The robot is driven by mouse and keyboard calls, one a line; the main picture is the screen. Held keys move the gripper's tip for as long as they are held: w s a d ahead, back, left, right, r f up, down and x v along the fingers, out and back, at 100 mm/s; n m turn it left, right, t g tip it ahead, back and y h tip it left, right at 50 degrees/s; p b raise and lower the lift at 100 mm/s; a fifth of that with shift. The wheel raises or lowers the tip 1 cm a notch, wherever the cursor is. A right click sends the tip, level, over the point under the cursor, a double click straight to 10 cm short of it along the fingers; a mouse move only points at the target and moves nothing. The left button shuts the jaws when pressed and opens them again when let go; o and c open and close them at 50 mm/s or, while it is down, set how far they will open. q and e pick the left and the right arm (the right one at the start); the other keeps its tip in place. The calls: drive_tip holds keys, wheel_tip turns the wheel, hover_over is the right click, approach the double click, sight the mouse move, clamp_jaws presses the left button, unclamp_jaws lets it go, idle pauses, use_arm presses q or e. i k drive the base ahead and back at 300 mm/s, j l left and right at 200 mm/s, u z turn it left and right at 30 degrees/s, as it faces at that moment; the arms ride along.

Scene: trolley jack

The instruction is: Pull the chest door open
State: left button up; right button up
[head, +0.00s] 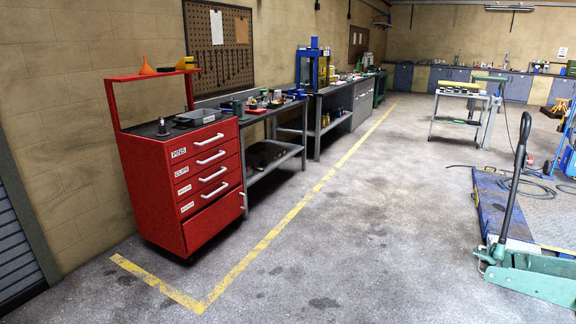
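The red tool chest (152,190) stands against the left wall, with labelled drawers that have white horizontal handles. Neither of my grippers is in view, and nothing touches the chest door.
A grey workbench (273,150) stands close to the chest's right side. A yellow floor line (254,251) runs in front, and the concrete floor (350,240) there is clear. A green trolley jack (532,275) with an upright handle is at the right, near a blue ramp (490,206).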

sight(200, 228)
drive_tip(key=i, duration=2.15)
drive_tip(key=i+j, duration=0.1)
drive_tip(key=i, duration=2.1)
drive_tip(key=l+z, duration=0.05)
drive_tip(key=l, duration=0.05)
